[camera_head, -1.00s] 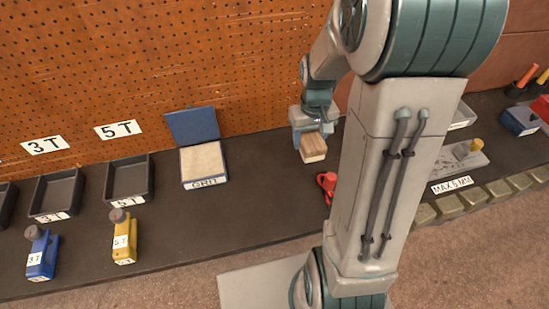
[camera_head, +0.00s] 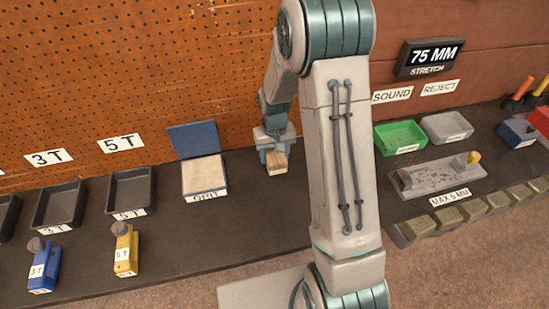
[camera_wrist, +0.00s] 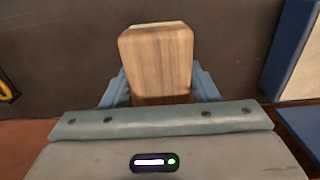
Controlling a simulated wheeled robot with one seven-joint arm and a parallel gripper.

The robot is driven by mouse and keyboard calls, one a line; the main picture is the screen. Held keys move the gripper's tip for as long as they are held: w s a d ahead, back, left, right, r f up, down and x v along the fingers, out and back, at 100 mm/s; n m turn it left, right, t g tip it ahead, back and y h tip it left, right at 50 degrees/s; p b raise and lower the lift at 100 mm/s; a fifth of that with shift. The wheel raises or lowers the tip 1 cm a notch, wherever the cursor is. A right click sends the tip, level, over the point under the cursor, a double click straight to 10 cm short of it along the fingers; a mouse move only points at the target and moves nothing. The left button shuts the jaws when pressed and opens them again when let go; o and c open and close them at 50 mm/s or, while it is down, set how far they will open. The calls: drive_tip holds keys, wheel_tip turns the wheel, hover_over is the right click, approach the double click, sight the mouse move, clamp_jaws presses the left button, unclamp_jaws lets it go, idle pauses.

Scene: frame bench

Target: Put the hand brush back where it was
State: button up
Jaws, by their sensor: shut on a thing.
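The hand brush (camera_head: 277,163) shows as a light wooden block with a darker wooden part. My gripper (camera_head: 272,148) is shut on it near the back of the bench, just right of the blue-lidded box. In the wrist view the brush (camera_wrist: 157,58) sits between the two blue-grey fingers and points away from the palm. Its bristles are not clearly visible. I cannot tell whether it touches the bench top or hangs just above it.
The open box (camera_head: 204,178) with a pale pad stands close on the left. Dark trays (camera_head: 130,190) and blue and yellow tools (camera_head: 125,250) lie further left. A green tray (camera_head: 400,137) and a grey fixture (camera_head: 437,178) are right of my arm. The pegboard (camera_head: 120,70) rises behind.

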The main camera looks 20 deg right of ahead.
drive_tip(key=shift+f, duration=1.35)
drive_tip(key=shift+f, duration=0.2)
drive_tip(key=o, duration=1)
